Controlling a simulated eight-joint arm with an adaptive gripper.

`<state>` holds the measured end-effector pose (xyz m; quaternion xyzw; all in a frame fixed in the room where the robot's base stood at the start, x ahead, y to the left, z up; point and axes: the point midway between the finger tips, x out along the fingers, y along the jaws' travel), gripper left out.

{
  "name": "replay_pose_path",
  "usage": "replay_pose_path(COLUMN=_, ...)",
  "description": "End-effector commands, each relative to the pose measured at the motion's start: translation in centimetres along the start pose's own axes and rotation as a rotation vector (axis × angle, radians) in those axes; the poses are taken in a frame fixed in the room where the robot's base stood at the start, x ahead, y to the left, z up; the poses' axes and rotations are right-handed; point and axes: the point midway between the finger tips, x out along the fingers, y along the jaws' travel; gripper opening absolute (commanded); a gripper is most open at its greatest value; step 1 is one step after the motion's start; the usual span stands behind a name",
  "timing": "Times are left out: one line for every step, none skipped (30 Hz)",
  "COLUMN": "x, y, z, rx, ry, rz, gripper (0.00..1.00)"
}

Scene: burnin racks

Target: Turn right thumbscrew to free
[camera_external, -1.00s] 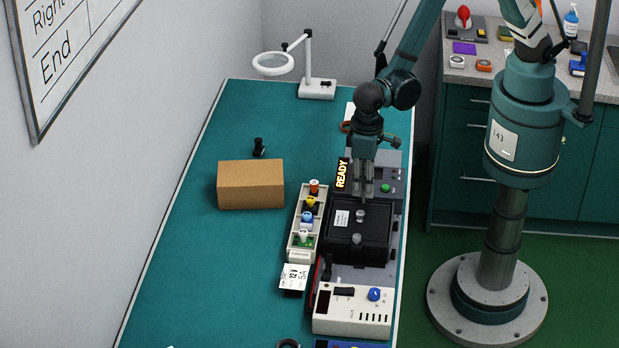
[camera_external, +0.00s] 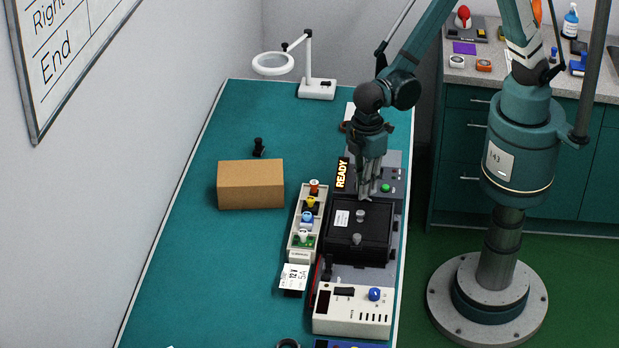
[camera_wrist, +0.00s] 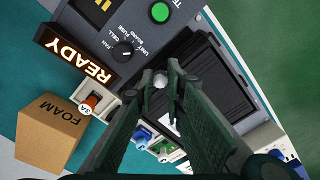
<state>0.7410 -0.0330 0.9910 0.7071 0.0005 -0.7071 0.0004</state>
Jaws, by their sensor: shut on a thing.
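The black ribbed box (camera_external: 343,250) sits on a grey base by the bench's right edge; it also shows in the wrist view (camera_wrist: 218,80). Two silver knobs, one nearer the back (camera_external: 360,216) and one in front (camera_external: 357,239), stand on its top. My gripper (camera_external: 366,197) points down at the box's back edge. In the wrist view its fingertips (camera_wrist: 166,74) are shut on a small silver thumbscrew head (camera_wrist: 160,80), partly hidden between them. The thumbscrew's thread is hidden, so I cannot tell how loose it is.
Behind the box is a grey panel with a lit READY sign (camera_external: 342,173), green button (camera_external: 385,188) and dial (camera_wrist: 122,48). A tray of coloured parts (camera_external: 293,245) lies left, a cardboard FOAM box (camera_external: 250,185) farther left. A white instrument (camera_external: 350,318) stands in front.

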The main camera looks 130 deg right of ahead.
Motion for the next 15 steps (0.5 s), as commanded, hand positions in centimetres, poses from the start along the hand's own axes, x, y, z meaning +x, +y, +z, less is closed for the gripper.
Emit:
replay_pose_path(x=0.27, y=-0.03, z=0.05, rx=-0.042, ry=0.0, rz=0.0, gripper=0.0)
replay_pose_path(x=0.27, y=-0.02, z=0.04, rx=-0.071, ry=0.0, rz=0.0, gripper=0.0)
replay_pose_path(x=0.26, y=-0.02, z=0.01, rx=-0.108, ry=0.0, rz=0.0, gripper=0.0)
replay_pose_path(x=0.25, y=-0.02, z=0.0, rx=-0.137, ry=0.0, rz=0.0, gripper=0.0)
replay_pose_path(x=0.24, y=-0.02, z=-0.01, rx=-0.165, ry=0.0, rz=0.0, gripper=0.0)
replay_pose_path(x=0.23, y=-0.02, z=0.0, rx=-0.201, ry=0.0, rz=0.0, gripper=0.0)
replay_pose_path(x=0.22, y=-0.02, z=0.0, rx=-0.228, ry=0.0, rz=0.0, gripper=0.0)
replay_pose_path(x=0.21, y=-0.02, z=0.02, rx=-0.254, ry=0.0, rz=0.0, gripper=0.0)
replay_pose_path(x=0.2, y=-0.01, z=0.03, rx=-0.287, ry=0.0, rz=0.0, gripper=0.0)
replay_pose_path(x=0.19, y=-0.01, z=0.04, rx=-0.311, ry=0.0, rz=0.0, gripper=0.0)
replay_pose_path(x=0.18, y=-0.01, z=0.04, rx=-0.333, ry=0.0, rz=0.0, gripper=0.0)
replay_pose_path(x=0.16, y=-0.01, z=0.04, rx=-0.362, ry=0.0, rz=0.0, gripper=0.0)
replay_pose_path(x=0.14, y=-0.01, z=0.04, rx=-0.383, ry=0.0, rz=0.0, gripper=0.0)
replay_pose_path(x=0.13, y=-0.01, z=0.03, rx=-0.401, ry=0.0, rz=0.0, gripper=0.0)
replay_pose_path(x=0.11, y=-0.01, z=0.02, rx=-0.424, ry=0.0, rz=0.0, gripper=0.0)
